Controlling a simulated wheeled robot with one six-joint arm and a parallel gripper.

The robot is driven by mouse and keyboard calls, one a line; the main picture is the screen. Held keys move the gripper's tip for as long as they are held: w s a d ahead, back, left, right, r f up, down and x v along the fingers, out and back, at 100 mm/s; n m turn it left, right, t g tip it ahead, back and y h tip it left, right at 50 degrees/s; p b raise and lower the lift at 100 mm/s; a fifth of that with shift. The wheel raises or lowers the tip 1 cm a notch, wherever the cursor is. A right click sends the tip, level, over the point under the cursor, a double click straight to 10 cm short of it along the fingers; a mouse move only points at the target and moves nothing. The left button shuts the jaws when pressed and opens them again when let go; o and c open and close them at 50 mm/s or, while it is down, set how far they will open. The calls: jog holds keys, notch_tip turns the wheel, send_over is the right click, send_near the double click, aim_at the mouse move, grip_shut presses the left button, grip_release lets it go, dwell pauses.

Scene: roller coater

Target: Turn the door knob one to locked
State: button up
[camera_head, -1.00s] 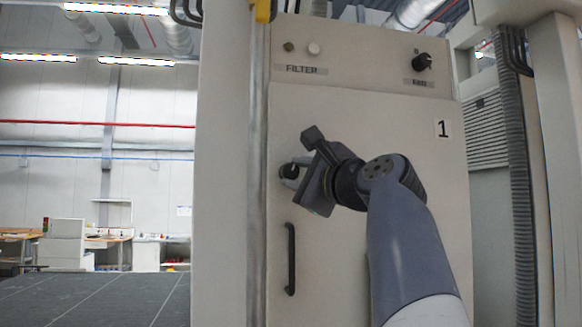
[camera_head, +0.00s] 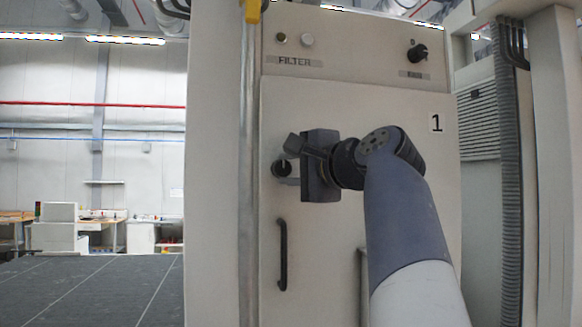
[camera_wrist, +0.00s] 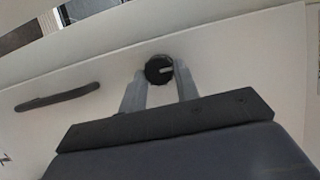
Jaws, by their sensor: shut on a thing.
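Door knob one (camera_head: 279,168) is a small round black knob on the left side of the pale cabinet door marked 1 (camera_head: 382,230). In the wrist view the knob (camera_wrist: 155,71) shows a light mark on its face pointing right. My gripper (camera_head: 288,173) reaches it from the right, and its grey fingers stand on either side of the knob. In the wrist view my gripper (camera_wrist: 162,82) is shut on the knob, one finger at its left and one at its right. Part of the knob is hidden by the fingers in the head view.
A black vertical handle (camera_head: 283,255) is below the knob, and it also shows in the wrist view (camera_wrist: 57,97). Above the door is a panel with FILTER buttons (camera_head: 307,40) and a black rotary switch (camera_head: 417,53). A metal post (camera_head: 247,190) stands left of the door.

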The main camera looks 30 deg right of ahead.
jog(key=o, duration=1)
jog(key=shift+s+d+b, duration=0.2)
jog(key=shift+s+b, duration=0.3)
jog(key=shift+s, duration=1.3)
jog(key=shift+s+d+b, duration=0.2)
jog(key=shift+s+b, duration=0.25)
jog(key=shift+s, duration=1.3)
jog(key=shift+s+d+b, duration=0.2)
jog(key=shift+s+b, duration=0.3)
jog(key=shift+s, duration=1.3)
jog(key=shift+w, duration=0.1)
jog(key=shift+w+a+p, duration=0.2)
jog(key=shift+w+p, duration=0.3)
jog(key=shift+w, duration=1.25)
jog(key=shift+w+a+p, duration=0.2)
jog(key=shift+w+p, duration=0.25)
jog(key=shift+w, duration=1.35)
jog(key=shift+w+a+p, duration=0.2)
jog(key=shift+w+p, duration=0.3)
jog(key=shift+w, duration=1.25)
